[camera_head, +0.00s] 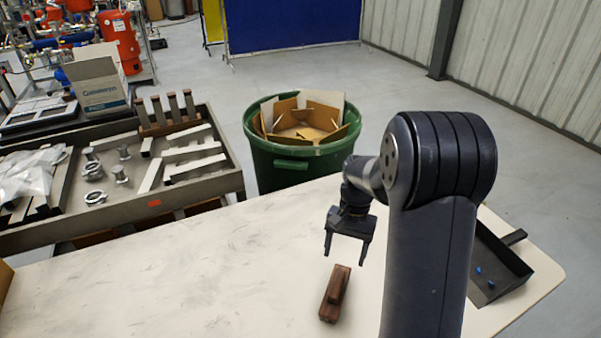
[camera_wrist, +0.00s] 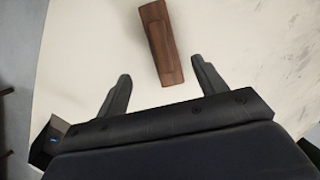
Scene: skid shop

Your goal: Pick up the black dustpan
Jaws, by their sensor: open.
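The black dustpan (camera_head: 497,268) lies on the right end of the pale table, partly hidden behind my arm in the head view. Its short handle points to the upper right, and small blue bits lie in its pan. A corner of it shows at the lower left of the wrist view (camera_wrist: 45,148). My gripper (camera_head: 345,258) is open and empty above the table, to the left of the dustpan and apart from it. In the wrist view its two fingers (camera_wrist: 160,85) point toward a brown wooden brush-like block, with a gap between.
The brown wooden block (camera_head: 335,294) lies on the table (camera_head: 200,275) just below my gripper. A green bin (camera_head: 290,165) with cardboard stands behind the table. A grey tray of metal parts (camera_head: 225,183) is at the left.

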